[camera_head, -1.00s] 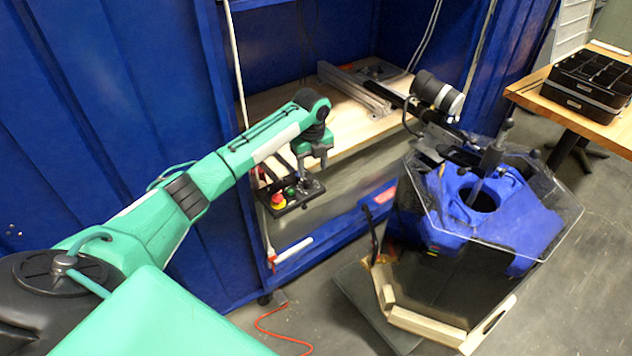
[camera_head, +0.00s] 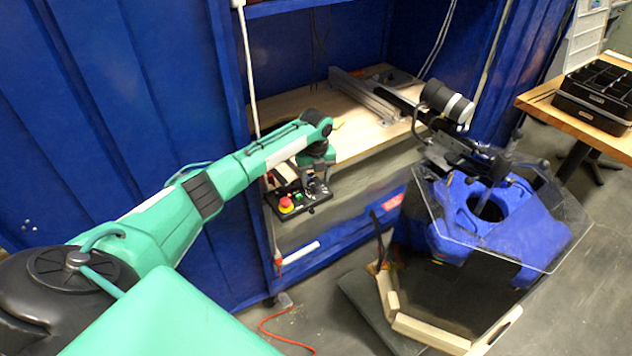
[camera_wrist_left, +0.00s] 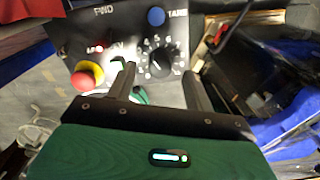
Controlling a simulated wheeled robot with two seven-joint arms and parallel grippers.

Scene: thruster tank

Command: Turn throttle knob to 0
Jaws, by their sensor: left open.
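The throttle knob (camera_wrist_left: 159,60) is a black dial with a white pointer line and a ring of numbers on a black control panel (camera_wrist_left: 205,24). My left gripper (camera_wrist_left: 158,73) is open in the left wrist view, with one finger on each side of the knob's lower part. I cannot tell whether the fingers touch it. In the head view my left gripper (camera_head: 318,190) is over the right part of the control panel (camera_head: 274,196), and it hides the knob there. My right gripper is not in view.
A red and yellow emergency stop (camera_wrist_left: 87,76) sits left of the knob, close to the left finger. A blue button (camera_wrist_left: 156,17) is above it. A wooden shelf (camera_head: 350,136) lies behind the panel, and a blue thruster rig (camera_head: 470,240) stands to the right.

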